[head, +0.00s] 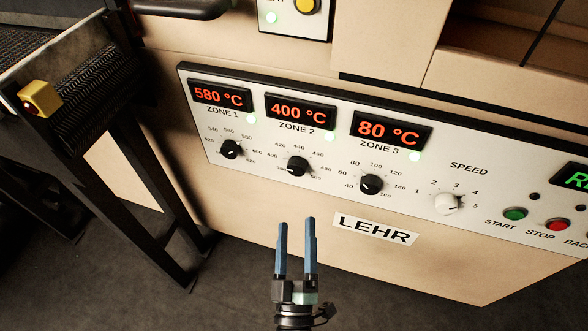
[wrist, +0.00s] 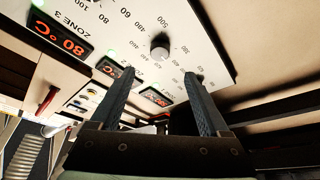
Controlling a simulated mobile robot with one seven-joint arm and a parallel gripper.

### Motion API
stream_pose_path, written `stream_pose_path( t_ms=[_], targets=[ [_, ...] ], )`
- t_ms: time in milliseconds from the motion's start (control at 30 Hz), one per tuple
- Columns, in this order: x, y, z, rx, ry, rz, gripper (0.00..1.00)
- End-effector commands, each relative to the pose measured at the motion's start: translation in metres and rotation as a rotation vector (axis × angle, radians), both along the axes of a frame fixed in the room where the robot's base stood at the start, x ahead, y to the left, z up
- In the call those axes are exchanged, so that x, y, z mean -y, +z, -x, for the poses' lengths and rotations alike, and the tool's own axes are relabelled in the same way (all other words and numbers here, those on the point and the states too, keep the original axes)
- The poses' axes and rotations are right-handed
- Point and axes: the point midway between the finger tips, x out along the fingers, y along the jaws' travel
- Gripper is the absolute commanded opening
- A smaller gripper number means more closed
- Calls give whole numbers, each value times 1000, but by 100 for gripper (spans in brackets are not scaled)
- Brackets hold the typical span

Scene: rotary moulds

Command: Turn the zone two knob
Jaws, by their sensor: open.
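The zone two knob (head: 297,166) is a small black dial on the white panel, below the display (head: 300,111) that reads 400 °C over the label ZONE 2. A green light is lit beside that label. My gripper (head: 297,220) is open and empty, with two blue-grey fingers pointing up toward the panel, below the knob in the head view. In the wrist view a knob with temperature marks, apparently the zone two knob (wrist: 159,48), shows beyond the gap between the fingertips (wrist: 158,72). The fingers look apart from it.
The zone one knob (head: 231,149) and zone three knob (head: 371,184) sit on either side. A white speed knob (head: 446,204), a green start button (head: 515,214) and a red stop button (head: 558,224) are further right. A dark conveyor frame (head: 150,200) stands at left.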

Motion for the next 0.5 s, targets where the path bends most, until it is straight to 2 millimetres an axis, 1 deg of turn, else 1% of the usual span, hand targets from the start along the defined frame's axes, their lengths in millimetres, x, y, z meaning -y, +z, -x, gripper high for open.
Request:
stream_pose_path(
  t_ms=[33, 300, 400, 500],
  targets=[
    [0, 3, -10, 6, 0, -1, 80],
    [1, 18, -66, 4, 2, 0, 80],
    [2, 23, -83, 4, 2, 0, 80],
    [2, 26, -95, 3, 2, -1, 80]
  ],
)
